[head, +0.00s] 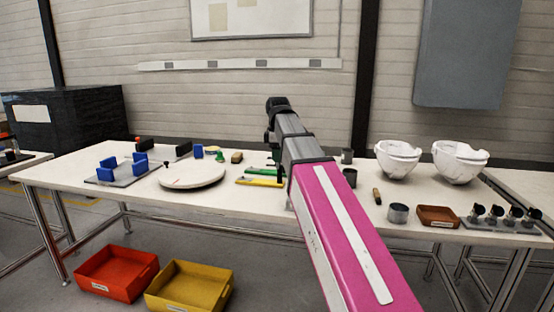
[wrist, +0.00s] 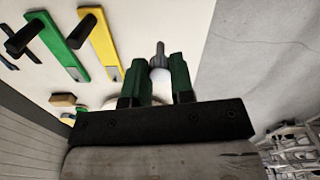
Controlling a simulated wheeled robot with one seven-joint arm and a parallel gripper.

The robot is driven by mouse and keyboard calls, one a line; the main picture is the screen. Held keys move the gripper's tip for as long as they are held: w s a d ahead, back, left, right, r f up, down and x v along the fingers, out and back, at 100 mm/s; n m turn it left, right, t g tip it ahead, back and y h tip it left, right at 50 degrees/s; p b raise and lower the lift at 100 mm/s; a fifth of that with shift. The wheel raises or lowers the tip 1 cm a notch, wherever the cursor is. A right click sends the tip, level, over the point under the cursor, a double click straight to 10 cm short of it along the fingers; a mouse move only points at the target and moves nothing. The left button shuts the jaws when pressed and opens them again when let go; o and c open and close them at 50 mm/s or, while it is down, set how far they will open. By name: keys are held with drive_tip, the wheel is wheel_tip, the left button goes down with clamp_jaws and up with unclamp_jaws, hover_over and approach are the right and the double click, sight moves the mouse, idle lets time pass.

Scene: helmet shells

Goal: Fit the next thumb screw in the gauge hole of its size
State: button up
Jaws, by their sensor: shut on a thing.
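In the wrist view my gripper (wrist: 157,76) is shut on a grey thumb screw (wrist: 160,50), whose narrow shank points away from the fingers. A green gauge bar (wrist: 58,48) and a yellow gauge bar (wrist: 103,48) lie to its left, and the screw is apart from both. A dark peg-like piece stands at each bar; I cannot tell whether these are screws in holes. The gauge holes themselves are not clear. In the head view the yellow bar (head: 260,183) and the green bar (head: 257,175) lie left of my arm, which hides most of my gripper.
A round pale board (head: 192,175) and a plate with blue blocks (head: 122,172) are on the left. White helmet shells (head: 398,160), a brown tray (head: 438,217) and a grey cup (head: 398,213) are on the right. Red (head: 117,274) and yellow (head: 188,288) bins stand on the floor.

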drive_tip(key=shift+w+d+r, duration=0.1)
drive_tip(key=shift+d+r, duration=0.05)
drive_tip(key=shift+r, duration=0.4)
drive_tip(key=shift+w+d+r, duration=0.1)
drive_tip(key=shift+r, duration=0.4)
drive_tip(key=s+d+f, duration=0.3)
drive_tip(key=d, duration=0.4)
drive_tip(key=s+d+f, duration=0.3)
drive_tip(key=s+d, duration=0.1)
drive_tip(key=d, duration=0.4)
drive_tip(key=s+d+f, duration=0.3)
drive_tip(key=s+d, duration=0.1)
drive_tip(key=d, duration=0.3)
drive_tip(key=shift+d+f, duration=0.3)
drive_tip(key=shift+f, duration=0.1)
idle(0.6)
idle(0.4)
drive_tip(key=shift+s+f, duration=0.1)
drive_tip(key=shift+f, duration=1.6)
idle(1.7)
